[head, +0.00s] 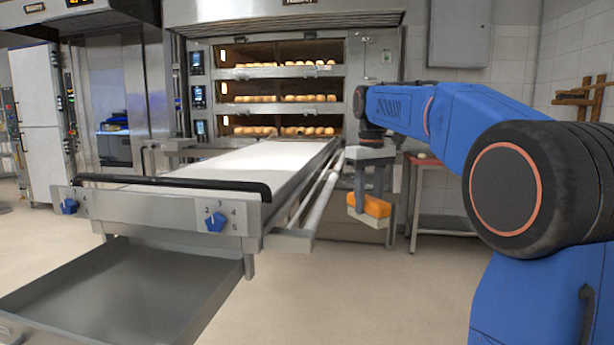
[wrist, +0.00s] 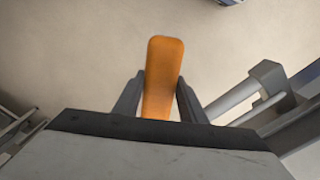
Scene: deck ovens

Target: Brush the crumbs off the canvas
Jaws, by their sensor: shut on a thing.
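My gripper (head: 368,192) is shut on an orange brush (head: 372,206), to the right of the loader and apart from it. In the wrist view the orange back of the brush (wrist: 163,75) sits between the two grey fingers, with floor behind it. The brush has a pale lower part in the head view. The canvas (head: 250,160) is a long pale belt on the loader, running back toward the oven. I cannot make out crumbs on it at this size.
A deck oven (head: 346,75) with several rows of loaves stands behind the loader. A bar and rail (head: 322,195) run along the loader's right side. An open metal tray (head: 120,290) juts out below its front. A small table (head: 445,222) stands behind my gripper. The floor at front centre is clear.

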